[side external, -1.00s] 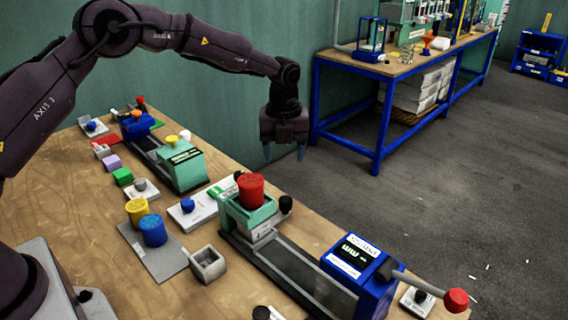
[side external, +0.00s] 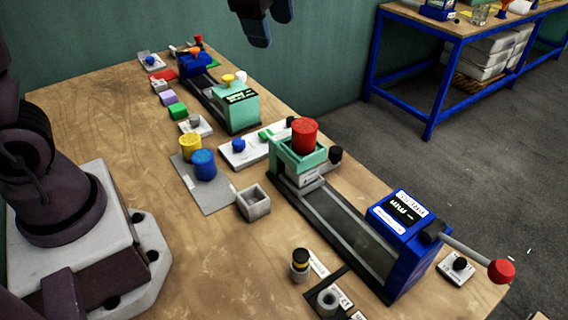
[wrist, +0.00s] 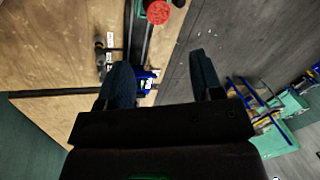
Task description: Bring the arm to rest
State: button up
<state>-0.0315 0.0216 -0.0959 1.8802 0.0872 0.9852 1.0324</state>
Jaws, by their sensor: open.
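My gripper (side external: 266,25) is at the top edge of the side external view, high above the bench and mostly cut off by the frame. Its fingers also show in the wrist view (wrist: 163,75), spread wide apart with nothing held between them. It is well clear of the presses. The near press has a blue end block (side external: 402,232), a grey rail (side external: 345,235) and a green jaw (side external: 300,158) with a red cylinder (side external: 304,135) in it. The red cylinder also shows at the top of the wrist view (wrist: 157,12).
A farther press with a green block (side external: 236,107) stands at the back of the wooden bench (side external: 120,130). A yellow cylinder (side external: 190,147) and a blue cylinder (side external: 204,165) stand on a grey plate (side external: 212,200). A red-knobbed lever (side external: 500,271) sticks out at the right.

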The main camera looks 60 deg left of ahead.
jog(key=s+a+n+t, duration=0.1)
jog(key=s+n+t, duration=0.1)
jog(key=s+n, duration=1.1)
jog(key=s, duration=0.4)
jog(key=shift+s+f+t+h, duration=0.15)
jog(key=shift+s+t+h, duration=0.05)
jog(key=shift+t+h, duration=0.1)
